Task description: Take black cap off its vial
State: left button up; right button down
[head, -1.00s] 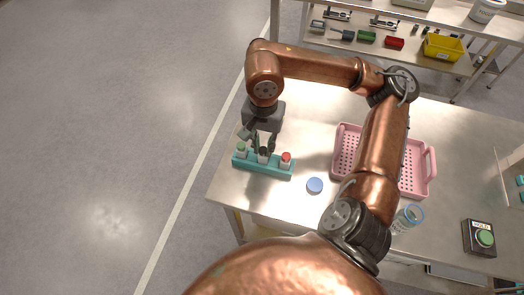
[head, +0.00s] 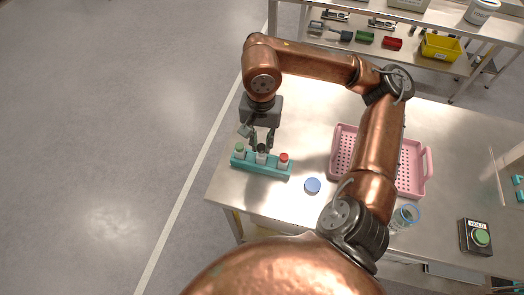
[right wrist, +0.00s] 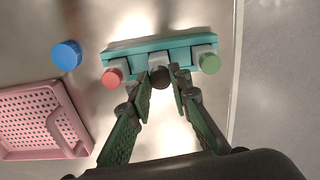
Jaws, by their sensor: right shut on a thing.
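A teal rack (head: 262,168) on the table holds three pale vials in a row. One vial has a green cap (head: 239,148), the middle one a black cap (head: 262,148), the last a red cap (head: 284,157). My right gripper (head: 262,146) reaches down over the middle vial. In the right wrist view the black cap (right wrist: 160,78) lies between my fingertips, which are shut on it. It appears still at the top of its vial; any gap beneath is hidden. The green cap (right wrist: 210,63) and red cap (right wrist: 112,78) stand close on either side. My left gripper is out of view.
A blue disc (head: 312,186) lies on the table right of the rack. A pink perforated basket (head: 427,177) is partly behind my arm. A glass jar (head: 404,217) and a green button box (head: 478,237) are farther right. The table's left edge is near the rack.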

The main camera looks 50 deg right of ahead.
aim_at(261, 147)
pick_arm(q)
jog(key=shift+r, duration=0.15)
pick_arm(e)
jog(key=shift+r, duration=0.3)
jog(key=shift+r+p, duration=1.7)
jog(key=shift+r, duration=0.8)
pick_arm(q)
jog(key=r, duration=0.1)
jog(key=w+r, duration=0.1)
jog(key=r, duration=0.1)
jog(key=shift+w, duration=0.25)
pick_arm(e)
jog(key=shift+f, duration=0.1)
